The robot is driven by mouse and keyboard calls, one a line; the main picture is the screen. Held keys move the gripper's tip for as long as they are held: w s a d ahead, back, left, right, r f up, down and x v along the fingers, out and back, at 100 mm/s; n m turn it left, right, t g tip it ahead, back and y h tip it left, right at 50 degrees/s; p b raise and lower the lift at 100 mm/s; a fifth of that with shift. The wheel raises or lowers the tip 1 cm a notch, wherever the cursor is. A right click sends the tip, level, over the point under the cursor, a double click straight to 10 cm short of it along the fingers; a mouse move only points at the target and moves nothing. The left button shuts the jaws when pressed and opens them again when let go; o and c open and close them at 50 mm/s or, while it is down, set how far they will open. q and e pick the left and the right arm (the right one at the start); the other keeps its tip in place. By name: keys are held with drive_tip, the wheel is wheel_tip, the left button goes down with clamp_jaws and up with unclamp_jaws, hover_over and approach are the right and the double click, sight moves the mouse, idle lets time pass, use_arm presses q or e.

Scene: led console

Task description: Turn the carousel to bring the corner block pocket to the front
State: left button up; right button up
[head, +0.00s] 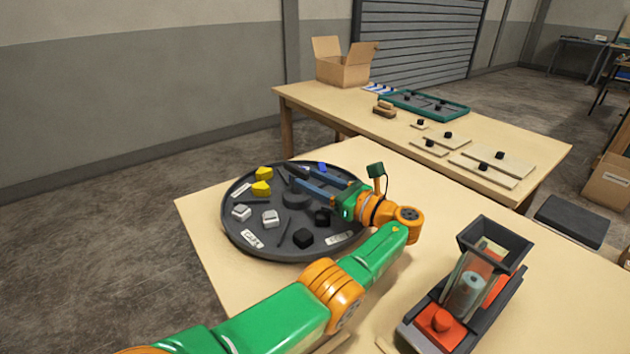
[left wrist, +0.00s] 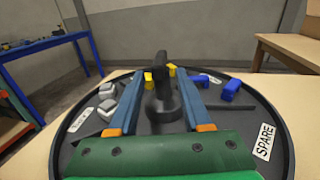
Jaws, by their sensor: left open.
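The carousel (head: 232,232) is a dark round tray on the near table, with yellow, pale grey, black and blue blocks in sectors and white labels on it. In the left wrist view its rim (left wrist: 282,120) and a "SPARE" label (left wrist: 265,141) show. I cannot tell which pocket is the corner block's. My left gripper (head: 287,176) reaches over the carousel from the right, open. In the left wrist view its fingers (left wrist: 160,76) lie either side of an upright dark post (left wrist: 161,97), with no clear contact. My right gripper is out of view.
A dark hopper device (head: 492,242) with a red button block (head: 440,325) stands right of my arm. The far table (head: 320,100) holds a green-rimmed tray (head: 425,104), thin boards with black knobs and an open carton (head: 345,68). The near table's middle is bare.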

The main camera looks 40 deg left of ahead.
use_arm(q)
drive_tip(key=b, duration=0.5)
hover_over(339, 224)
drive_tip(key=shift+a+f, duration=0.15)
drive_tip(key=shift+f, duration=0.15)
drive_tip(key=shift+d+r, duration=0.15)
drive_tip(key=shift+d, duration=0.05)
drive_tip(key=shift+r, duration=0.15)
